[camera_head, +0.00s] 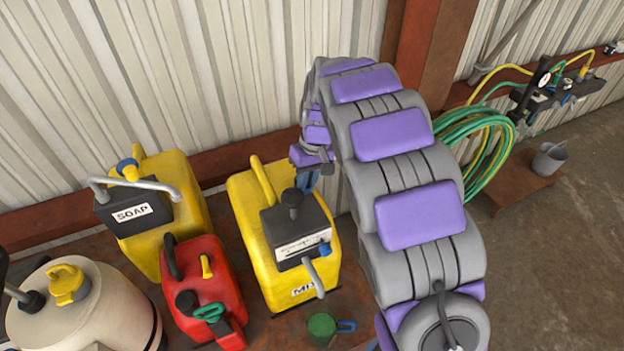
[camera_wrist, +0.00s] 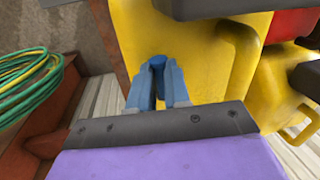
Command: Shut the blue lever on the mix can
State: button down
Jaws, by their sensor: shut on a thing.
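The mix can (camera_head: 256,225) is yellow, with a black box (camera_head: 290,225) on top, a grey spout (camera_head: 313,275) and a small blue knob (camera_head: 325,249) at the box's front right. In the wrist view the can (camera_wrist: 200,50) fills the upper middle. My gripper (camera_head: 308,185) reaches down behind the black box, at the can's far right. In the wrist view its blue fingers (camera_wrist: 158,82) are close together around a darker blue rounded piece, the blue lever (camera_wrist: 158,61), against the yellow can. The lever's lower part is hidden by the fingers.
A yellow soap can (camera_head: 185,215), a red can (camera_head: 208,280) and a cream tank (camera_head: 85,315) stand left of the mix can. A green cup (camera_head: 322,325) sits in front. Coiled hoses (camera_head: 480,150) hang at right. The corrugated wall (camera_head: 190,75) is close behind.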

jog(key=shift+w+a+r+m, duration=0.15)
jog(key=shift+a+r+m, duration=0.1)
jog(key=shift+m, duration=0.25)
jog(key=c, duration=1.5)
grip_release()
jog(key=shift+c, duration=0.2)
jog(key=shift+o, duration=1.4)
jog(key=shift+w+a+f, duration=0.1)
jog(key=shift+w+f, duration=0.1)
jog(key=shift+w, duration=0.05)
jog(key=shift+o, duration=0.8)
jog(key=shift+s+a, duration=0.1)
jog(key=shift+s, duration=0.15)
jog(key=shift+d+r, duration=0.15)
jog(key=shift+d, duration=0.1)
notch_tip(320, 180, up, 17)
jog(key=w+d, duration=0.1)
jog(key=d, duration=0.1)
jog(key=shift+w+d, duration=0.15)
jog(key=shift+d, duration=0.1)
jog(key=shift+f, duration=0.2)
